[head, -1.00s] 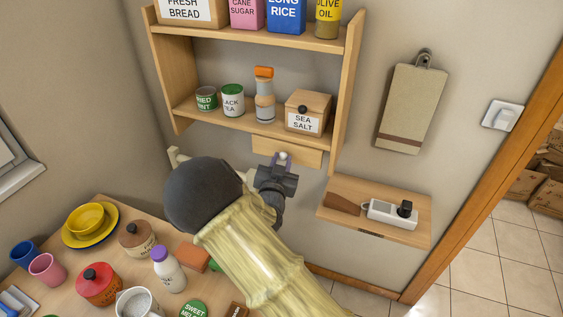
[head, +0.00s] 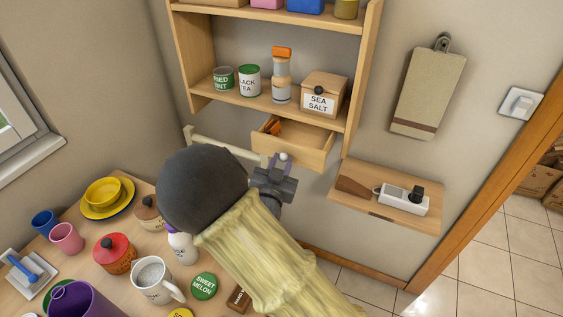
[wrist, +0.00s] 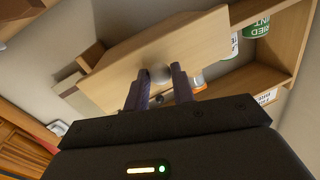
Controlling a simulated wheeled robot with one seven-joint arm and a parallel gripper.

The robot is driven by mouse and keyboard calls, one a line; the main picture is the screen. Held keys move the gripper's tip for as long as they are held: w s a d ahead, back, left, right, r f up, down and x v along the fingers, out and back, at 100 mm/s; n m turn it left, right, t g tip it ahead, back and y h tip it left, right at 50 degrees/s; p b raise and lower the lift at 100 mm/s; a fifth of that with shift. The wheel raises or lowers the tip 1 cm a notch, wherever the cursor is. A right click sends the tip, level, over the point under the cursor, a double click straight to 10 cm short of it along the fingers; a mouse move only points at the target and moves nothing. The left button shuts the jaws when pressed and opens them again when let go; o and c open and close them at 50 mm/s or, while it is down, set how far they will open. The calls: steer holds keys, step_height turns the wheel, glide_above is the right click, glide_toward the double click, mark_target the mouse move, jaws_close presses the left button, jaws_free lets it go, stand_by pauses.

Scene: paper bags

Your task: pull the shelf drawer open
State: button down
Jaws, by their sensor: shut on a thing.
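The small wooden shelf drawer (head: 298,150) hangs under the wall shelf (head: 262,107) in the head view. It is partly open, and something orange and dark shows inside at its left end. Its front panel also fills the upper middle of the wrist view (wrist: 135,58). My gripper (head: 283,162) is at the drawer front, shut on its round pale knob (wrist: 160,73). In the wrist view the two dark fingers stand on either side of the knob.
Tins, a grinder and a sea salt box (head: 323,93) stand on the shelf above the drawer. A small wall ledge (head: 395,219) with a power strip (head: 405,200) is at the lower right. A crowded table with a red pot (head: 114,255) lies below left. A clipboard (head: 428,92) hangs at right.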

steer(key=c, duration=1.4)
jaws_free()
steer(key=shift+o, duration=1.1)
steer(key=shift+w, duration=0.25)
steer(key=shift+d, duration=0.1)
steer(key=s+a+b, duration=0.1)
steer(key=s+a, duration=0.1)
steer(key=s, duration=1.5)
steer(key=shift+a+b, duration=0.4)
